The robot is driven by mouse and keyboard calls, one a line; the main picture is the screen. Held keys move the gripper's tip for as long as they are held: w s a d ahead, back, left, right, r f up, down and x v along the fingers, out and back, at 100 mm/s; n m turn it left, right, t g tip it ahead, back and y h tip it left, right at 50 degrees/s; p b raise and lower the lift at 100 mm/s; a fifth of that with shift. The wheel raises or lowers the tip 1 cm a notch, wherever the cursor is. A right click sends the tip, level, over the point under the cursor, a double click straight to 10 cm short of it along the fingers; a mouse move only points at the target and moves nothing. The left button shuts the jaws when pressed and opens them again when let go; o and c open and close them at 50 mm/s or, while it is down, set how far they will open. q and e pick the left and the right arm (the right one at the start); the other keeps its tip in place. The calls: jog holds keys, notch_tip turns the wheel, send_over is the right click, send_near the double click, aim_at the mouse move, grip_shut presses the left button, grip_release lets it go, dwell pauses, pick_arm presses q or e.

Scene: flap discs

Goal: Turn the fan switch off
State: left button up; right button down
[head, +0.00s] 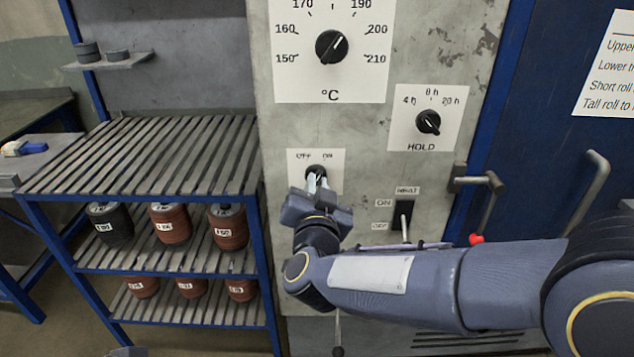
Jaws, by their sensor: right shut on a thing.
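A small black rotary switch (316,171) sits on a white plate (332,158) marked OFF on the left and ON on the right, on the grey control panel. Any name lower on this plate is hidden by my right gripper. My right gripper (317,184) reaches up from below, with its pale fingers shut on the switch knob. The fingers cover much of the knob, so I cannot tell which way its pointer is turned. My left gripper's fingers are not in view.
A toggle switch (403,215) marked ON and OFF sits to the right, above my right forearm. A HOLD dial (428,122) and a temperature dial (332,47) are higher up. A slatted rack (150,160) with several labelled rolls stands left.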

jog(key=n+p, duration=0.5)
jog(key=n, duration=0.2)
jog(key=n+p, duration=0.3)
jog(key=shift+a+n+p, duration=0.25)
jog(key=shift+n+p, duration=0.05)
jog(key=shift+p, duration=0.05)
dwell(0.5)
jog(key=c, duration=1.5)
grip_release()
